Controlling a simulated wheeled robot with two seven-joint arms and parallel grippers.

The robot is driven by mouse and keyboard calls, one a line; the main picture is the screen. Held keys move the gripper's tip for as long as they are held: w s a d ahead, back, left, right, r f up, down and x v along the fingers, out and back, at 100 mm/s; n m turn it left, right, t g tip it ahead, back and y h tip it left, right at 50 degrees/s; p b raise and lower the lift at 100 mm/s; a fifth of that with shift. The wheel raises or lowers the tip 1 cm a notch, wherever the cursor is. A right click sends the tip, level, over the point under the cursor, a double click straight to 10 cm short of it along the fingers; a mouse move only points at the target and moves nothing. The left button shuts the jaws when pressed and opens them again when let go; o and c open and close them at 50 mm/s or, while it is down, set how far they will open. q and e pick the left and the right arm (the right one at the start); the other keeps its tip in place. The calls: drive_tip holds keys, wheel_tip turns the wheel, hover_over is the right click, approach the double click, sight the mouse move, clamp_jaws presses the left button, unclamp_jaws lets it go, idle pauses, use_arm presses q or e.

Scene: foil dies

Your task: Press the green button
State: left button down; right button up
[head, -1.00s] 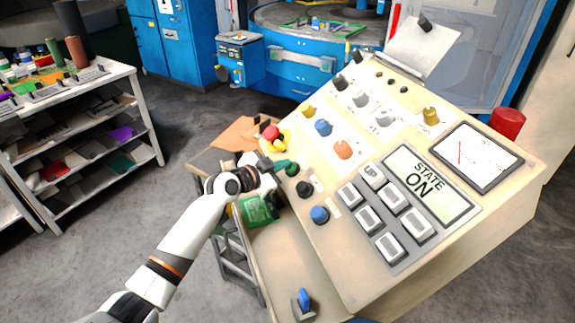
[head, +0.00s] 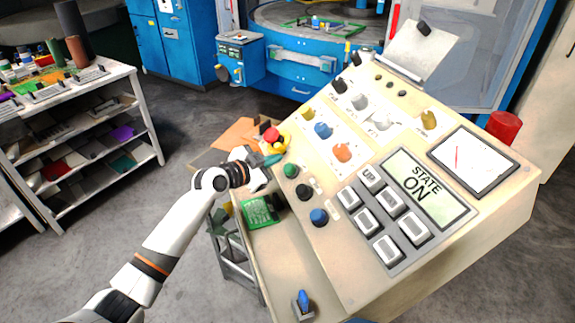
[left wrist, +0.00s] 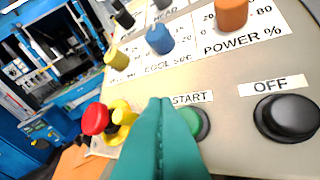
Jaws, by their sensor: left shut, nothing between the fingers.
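The green button (head: 291,170) sits on the sloped face of the cream control panel (head: 330,250), above a black button (head: 304,191) and a blue one (head: 319,216). In the left wrist view the green button (left wrist: 191,121) is partly hidden behind my fingertips, under the START label. My left gripper (head: 274,159) is shut and empty, its teal fingers up and to the left of the green button in the head view. A small gap shows between them there; in the left wrist view the fingers (left wrist: 162,135) overlap the button's left side. My right gripper is not in view.
A red button on a yellow base (head: 271,136) stands close to my fingers. The black OFF button (left wrist: 288,117) is to the right of START. Knobs, a keypad (head: 385,220) and a display (head: 428,187) reading STATE ON cover the panel. A green board (head: 262,211) lies below.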

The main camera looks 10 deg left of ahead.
use_arm(q)
drive_tip(key=shift+s+a+r+p, duration=0.2)
drive_tip(key=shift+s+a+r, duration=0.1)
drive_tip(key=shift+r, duration=0.25)
drive_tip(key=shift+s+a+r+p, duration=0.2)
drive_tip(key=shift+a+r, duration=0.1)
drive_tip(key=shift+r, duration=0.25)
